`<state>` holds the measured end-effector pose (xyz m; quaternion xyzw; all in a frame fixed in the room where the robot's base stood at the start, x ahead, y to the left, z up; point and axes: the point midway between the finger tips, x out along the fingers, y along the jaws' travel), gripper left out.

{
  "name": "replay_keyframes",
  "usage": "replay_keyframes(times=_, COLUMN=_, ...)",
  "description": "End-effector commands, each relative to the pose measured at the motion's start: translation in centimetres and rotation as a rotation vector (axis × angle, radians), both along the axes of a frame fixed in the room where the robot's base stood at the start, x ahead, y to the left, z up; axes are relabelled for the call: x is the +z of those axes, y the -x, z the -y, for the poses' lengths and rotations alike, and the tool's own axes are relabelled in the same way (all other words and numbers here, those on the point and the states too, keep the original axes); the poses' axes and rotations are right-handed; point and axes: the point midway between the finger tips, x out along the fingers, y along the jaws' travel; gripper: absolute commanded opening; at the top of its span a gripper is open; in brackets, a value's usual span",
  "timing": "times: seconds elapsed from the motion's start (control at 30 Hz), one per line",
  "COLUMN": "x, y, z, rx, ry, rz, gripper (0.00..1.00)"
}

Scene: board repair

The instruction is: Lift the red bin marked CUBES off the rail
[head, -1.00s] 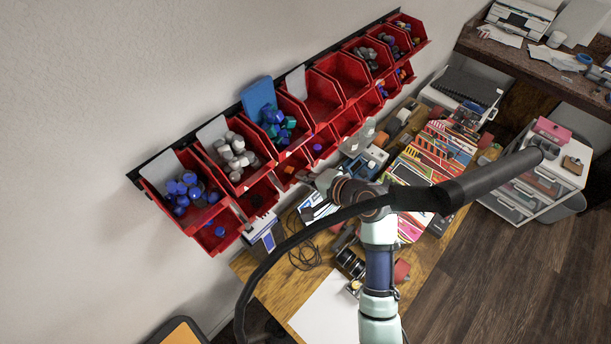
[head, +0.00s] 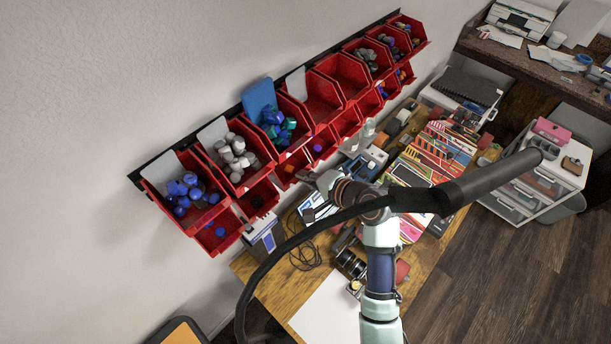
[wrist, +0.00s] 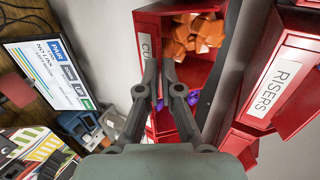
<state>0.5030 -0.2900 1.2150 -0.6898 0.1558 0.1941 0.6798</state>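The red bin marked CUBES (wrist: 207,75) hangs in the upper middle of the wrist view, with orange cubes (wrist: 196,38) in it. The left finger overlaps the label side and the right finger the bin's open side. I cannot tell whether they touch the wall. In the head view the bin (head: 284,177) is in the lower row, by my gripper (head: 303,177).
A bin marked RISERS (wrist: 276,85) hangs close on the right in the wrist view. More red bins (head: 323,95) fill the two rows on the black rail (head: 228,112). A workbench (head: 262,278) with a lit screen (wrist: 52,72) and boxes lies below.

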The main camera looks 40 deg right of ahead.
Motion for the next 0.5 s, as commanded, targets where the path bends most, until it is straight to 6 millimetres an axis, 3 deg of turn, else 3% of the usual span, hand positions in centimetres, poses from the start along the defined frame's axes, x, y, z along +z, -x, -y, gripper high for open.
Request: replay_keyframes(times=0.5, x=0.2, y=4.9, z=0.3, rx=-0.002, ry=-0.002, rz=-0.001, gripper=0.0)
